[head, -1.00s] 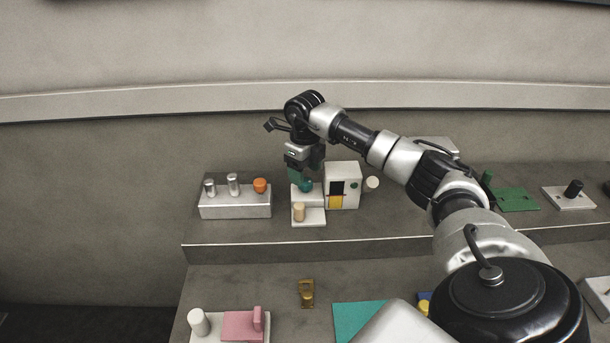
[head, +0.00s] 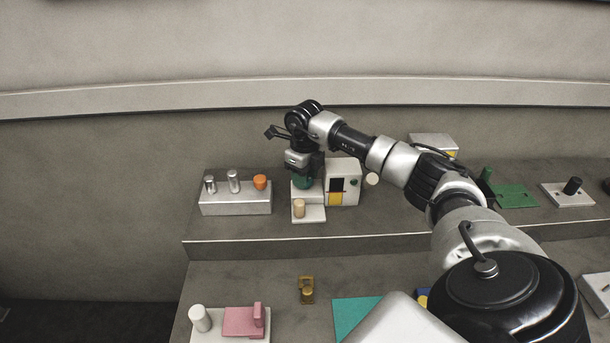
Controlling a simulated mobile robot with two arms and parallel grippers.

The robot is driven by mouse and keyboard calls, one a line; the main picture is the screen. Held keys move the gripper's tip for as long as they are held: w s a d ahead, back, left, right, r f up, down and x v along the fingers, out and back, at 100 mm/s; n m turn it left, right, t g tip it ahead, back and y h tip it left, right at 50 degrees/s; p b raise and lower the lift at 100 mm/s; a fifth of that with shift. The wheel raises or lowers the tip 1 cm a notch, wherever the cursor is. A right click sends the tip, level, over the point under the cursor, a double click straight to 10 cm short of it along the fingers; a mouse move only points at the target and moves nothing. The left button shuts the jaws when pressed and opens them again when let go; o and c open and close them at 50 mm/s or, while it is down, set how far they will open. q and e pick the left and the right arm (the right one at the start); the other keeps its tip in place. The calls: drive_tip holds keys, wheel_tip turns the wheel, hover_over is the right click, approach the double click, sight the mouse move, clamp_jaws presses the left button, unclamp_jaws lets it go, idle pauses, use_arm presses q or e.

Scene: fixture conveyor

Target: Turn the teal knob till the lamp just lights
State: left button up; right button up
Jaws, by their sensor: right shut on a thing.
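The teal knob (head: 303,183) sits on a white stepped block (head: 307,197) on the back shelf, partly hidden by my right gripper. My right gripper (head: 303,179) points down from above and is shut on the teal knob. A beige cylinder (head: 299,208) stands on the block's lower front step; I cannot tell whether it is the lamp. It looks dull, with no glow. My left gripper is not in view.
A white box (head: 343,183) with a black and yellow panel stands just right of the knob. A metal block (head: 236,202) with two silver posts and an orange knob (head: 260,182) is to the left. A pink piece (head: 240,322) lies on the lower level.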

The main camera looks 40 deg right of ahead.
drive_tip(key=shift+n+b, duration=0.45)
drive_tip(key=shift+n, duration=0.65)
drive_tip(key=o, duration=0.9)
wheel_tip(320, 180, up, 11)
drive_tip(key=shift+f+b, duration=0.1)
drive_tip(key=shift+b, duration=0.9)
